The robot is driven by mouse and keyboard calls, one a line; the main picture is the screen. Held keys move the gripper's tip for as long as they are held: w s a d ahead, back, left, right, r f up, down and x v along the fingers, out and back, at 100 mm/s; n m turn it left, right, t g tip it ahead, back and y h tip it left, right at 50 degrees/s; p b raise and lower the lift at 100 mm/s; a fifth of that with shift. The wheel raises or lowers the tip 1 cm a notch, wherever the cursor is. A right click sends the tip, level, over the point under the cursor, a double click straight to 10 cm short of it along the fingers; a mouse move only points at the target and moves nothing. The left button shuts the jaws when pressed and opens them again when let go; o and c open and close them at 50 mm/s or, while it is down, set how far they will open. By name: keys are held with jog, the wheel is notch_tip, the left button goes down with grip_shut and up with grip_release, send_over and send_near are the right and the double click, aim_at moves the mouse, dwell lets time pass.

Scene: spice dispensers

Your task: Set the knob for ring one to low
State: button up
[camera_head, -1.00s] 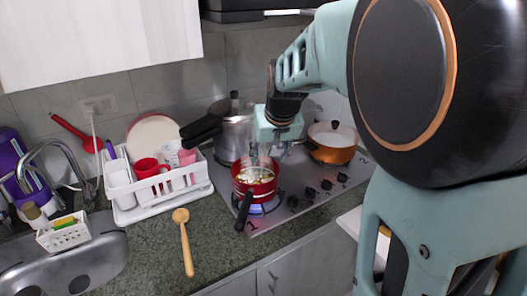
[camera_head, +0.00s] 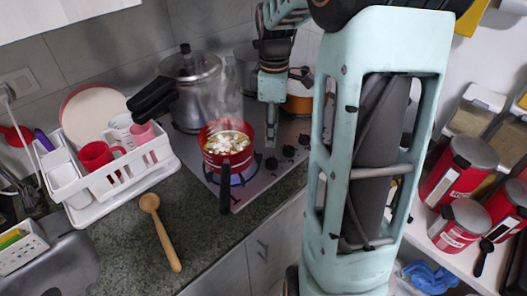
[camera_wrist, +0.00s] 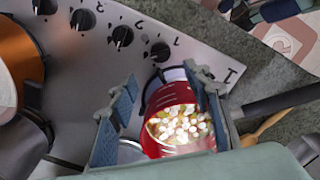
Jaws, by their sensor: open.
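In the head view, the nearest knob (camera_head: 271,164) is right of the red pot. My gripper (camera_wrist: 160,74) is open and empty, its fingers apart above the cooktop. It also shows in the head view (camera_head: 271,128), above the knobs. No finger visibly touches a knob. Ring one's knob setting is too small to read.
The red pot (camera_head: 227,134) of food steams over a lit burner, its handle pointing to the front. A pressure cooker (camera_head: 190,95) and an orange pot (camera_head: 298,104) stand behind. A wooden spoon (camera_head: 160,230) lies on the counter. Red tins (camera_head: 459,166) stand at right.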

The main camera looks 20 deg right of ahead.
aim_at(272, 160)
notch_tip(272, 160, down, 11)
jog(key=shift+s+d+r, duration=0.1)
dwell(0.4)
jog(key=c, duration=1.2)
jog(key=shift+o, duration=0.2)
